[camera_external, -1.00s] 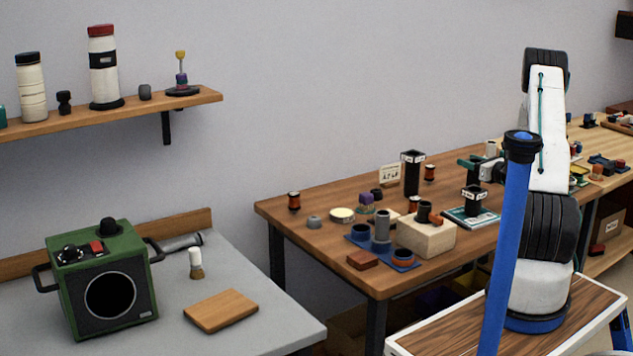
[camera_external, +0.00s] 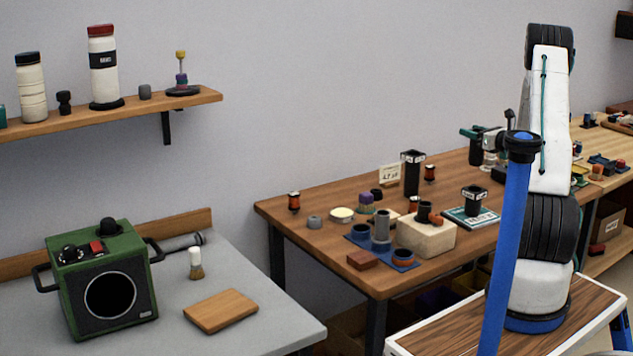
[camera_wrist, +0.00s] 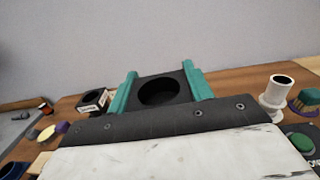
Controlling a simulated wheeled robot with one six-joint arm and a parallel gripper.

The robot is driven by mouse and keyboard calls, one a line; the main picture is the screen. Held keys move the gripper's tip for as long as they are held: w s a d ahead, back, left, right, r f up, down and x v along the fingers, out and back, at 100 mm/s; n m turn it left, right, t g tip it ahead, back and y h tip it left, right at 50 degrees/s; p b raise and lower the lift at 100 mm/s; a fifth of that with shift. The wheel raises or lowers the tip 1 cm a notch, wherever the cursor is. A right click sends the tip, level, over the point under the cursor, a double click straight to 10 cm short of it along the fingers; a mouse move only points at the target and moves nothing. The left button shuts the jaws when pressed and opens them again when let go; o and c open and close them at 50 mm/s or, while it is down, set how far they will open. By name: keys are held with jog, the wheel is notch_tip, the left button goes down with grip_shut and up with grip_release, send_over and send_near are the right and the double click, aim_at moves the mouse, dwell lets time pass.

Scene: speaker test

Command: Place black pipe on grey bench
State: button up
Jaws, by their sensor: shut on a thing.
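My gripper (camera_external: 482,132) is shut on a black pipe (camera_external: 476,153) and holds it upright above the wooden table, at the right. In the wrist view the pipe (camera_wrist: 181,80) sits between the two teal fingers of my gripper (camera_wrist: 160,71), with its round dark opening facing the camera. The grey bench (camera_external: 262,290) stands at the lower left, well away from my gripper. Part of my wrist is hidden behind my arm in the external view.
The bench carries a green box (camera_external: 103,285), a wooden board (camera_external: 221,311), a brush (camera_external: 196,264) and a grey cylinder. Its front right is bare. The wooden table (camera_external: 290,220) is crowded, including a tall black holder (camera_external: 412,177) and a pale block (camera_external: 426,238). A shelf (camera_external: 140,103) hangs above the bench.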

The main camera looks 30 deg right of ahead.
notch_tip(320, 180, up, 12)
jog(key=w+a+n+g+y, duration=0.1)
jog(key=w+a+n+y, duration=0.15)
jog(key=w+a, duration=0.85)
jog(key=w+a+n+g+y, duration=0.15)
jog(key=a+y, duration=0.25)
jog(key=a, duration=1.5)
jog(key=s+a+n+g+y, duration=0.1)
jog(key=a+n+g+y, duration=0.4)
jog(key=a, duration=2.7)
jog(key=s+a+n+g+y, duration=0.2)
jog(key=s+a, duration=0.4)
jog(key=a, duration=0.6)
jog(key=s+a+n+g+y, duration=0.2)
jog(key=s+a, duration=0.5)
jog(key=a, duration=0.5)
jog(key=s+a+n+g+y, duration=0.2)
jog(key=s+a+n+g, duration=0.35)
jog(key=s+a, duration=1.45)
notch_tip(320, 180, down, 20)
jog(key=s+d+f+m+g, duration=0.1)
jog(key=s+d, duration=0.1)
jog(key=w+a+f, duration=0.4)
jog(key=w+a, duration=0.7)
jog(key=shift+f, duration=0.25)
